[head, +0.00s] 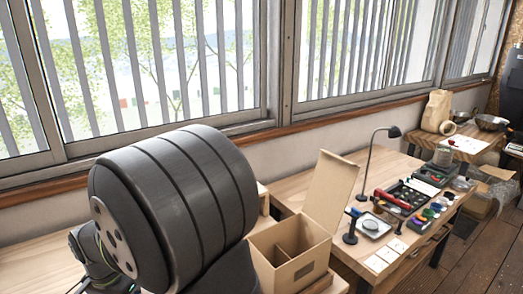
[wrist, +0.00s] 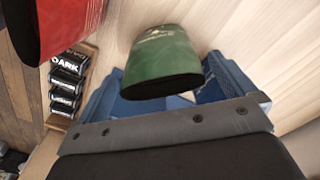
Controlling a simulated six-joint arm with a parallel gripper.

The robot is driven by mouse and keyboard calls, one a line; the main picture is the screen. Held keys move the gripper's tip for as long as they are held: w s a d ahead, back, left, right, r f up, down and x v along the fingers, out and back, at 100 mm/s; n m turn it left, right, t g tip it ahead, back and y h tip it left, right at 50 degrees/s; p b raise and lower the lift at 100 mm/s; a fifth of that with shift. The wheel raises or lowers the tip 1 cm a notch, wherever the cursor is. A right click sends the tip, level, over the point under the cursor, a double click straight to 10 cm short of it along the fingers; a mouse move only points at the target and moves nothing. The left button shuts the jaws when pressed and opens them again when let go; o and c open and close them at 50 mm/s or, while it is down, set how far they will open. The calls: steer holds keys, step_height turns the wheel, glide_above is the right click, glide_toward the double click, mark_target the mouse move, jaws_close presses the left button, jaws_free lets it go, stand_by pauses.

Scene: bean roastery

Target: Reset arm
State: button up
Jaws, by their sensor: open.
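My gripper (wrist: 168,88) shows in the wrist view with its two blue fingers spread apart and open. A green bag (wrist: 165,55) with a dark end appears in the space between and just beyond the fingers. I cannot tell whether the fingers touch it. In the head view a large dark, rounded part of my own arm fills the lower left, and my gripper is not visible there.
In the wrist view, a red bag (wrist: 72,22) is at upper left, beside a wooden rack of dark packs (wrist: 66,82). In the head view, an open cardboard box (head: 290,250) stands near a lamp (head: 371,160) and a bench with small tools. Windows line the wall behind.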

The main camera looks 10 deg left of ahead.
step_height(320, 180, up, 7)
steer(key=shift+a, duration=0.1)
steer(key=w+d+r+m, duration=0.8)
steer(key=w+r, duration=0.1)
steer(key=w, duration=0.3)
steer(key=shift+m, duration=0.4)
steer(key=f, duration=1.7)
steer(key=shift+s+d+f, duration=0.1)
steer(key=shift+d+f, duration=0.2)
steer(key=shift+f, duration=0.1)
